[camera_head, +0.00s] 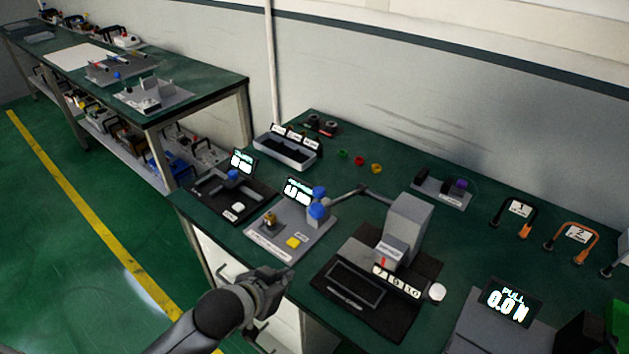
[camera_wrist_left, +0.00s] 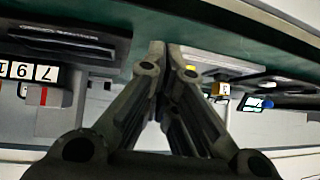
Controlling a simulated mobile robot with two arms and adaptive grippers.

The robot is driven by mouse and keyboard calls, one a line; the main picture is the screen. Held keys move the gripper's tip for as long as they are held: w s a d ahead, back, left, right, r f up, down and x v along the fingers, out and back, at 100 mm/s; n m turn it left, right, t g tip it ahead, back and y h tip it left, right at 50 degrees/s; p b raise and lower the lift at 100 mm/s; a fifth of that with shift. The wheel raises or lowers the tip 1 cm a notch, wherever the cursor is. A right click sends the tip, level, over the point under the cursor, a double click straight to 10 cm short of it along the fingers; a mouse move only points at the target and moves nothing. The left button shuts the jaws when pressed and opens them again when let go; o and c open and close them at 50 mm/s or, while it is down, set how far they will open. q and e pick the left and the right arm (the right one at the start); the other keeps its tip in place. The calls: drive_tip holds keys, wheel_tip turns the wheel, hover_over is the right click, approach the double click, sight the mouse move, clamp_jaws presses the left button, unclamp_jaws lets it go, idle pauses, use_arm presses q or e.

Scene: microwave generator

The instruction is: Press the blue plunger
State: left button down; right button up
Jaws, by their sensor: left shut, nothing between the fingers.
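A blue knob (camera_head: 316,210) with a second blue knob (camera_head: 319,192) behind it stands at the right of a grey plate (camera_head: 270,246), by a small lit display (camera_head: 299,191). Another small blue knob (camera_head: 233,174) sits on a dark device further left. I cannot tell which one is the plunger. My left gripper (camera_head: 286,280) is at the front edge of the table, in front of the grey plate and apart from the blue knobs. Its fingers (camera_wrist_left: 165,47) are together and empty in the left wrist view. A blue part (camera_wrist_left: 268,103) shows there beside a lit display. My right gripper is out of view.
A grey device (camera_head: 408,228) with number tiles and a white knob (camera_head: 437,291) stands right of the gripper. A yellow button (camera_head: 293,242) and a brass part (camera_head: 270,222) are on the grey plate. A force display (camera_head: 508,302) is at the front right.

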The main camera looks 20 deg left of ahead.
use_arm(q)
drive_tip(key=w+a+r+t+h, duration=0.1)
drive_tip(key=w+r+t, duration=0.1)
drive_tip(key=w+r, duration=0.4)
drive_tip(key=w+a+r+m+t+h, duration=0.1)
drive_tip(key=w+a+r+t+h, duration=0.1)
drive_tip(key=w+r, duration=0.5)
wheel_tip(320, 180, up, 3)
drive_tip(key=shift+a+t+h, duration=0.15)
drive_tip(key=shift+t+h, duration=0.15)
drive_tip(key=shift+t, duration=0.1)
drive_tip(key=shift+w, duration=0.2)
drive_tip(key=p, duration=0.4)
hover_over(319, 196)
drive_tip(key=f, duration=0.3)
drive_tip(key=a+f, duration=0.1)
drive_tip(key=f, duration=0.1)
drive_tip(key=shift+s, duration=0.15)
drive_tip(key=shift+f, duration=0.75)
drive_tip(key=shift+f, duration=0.1)
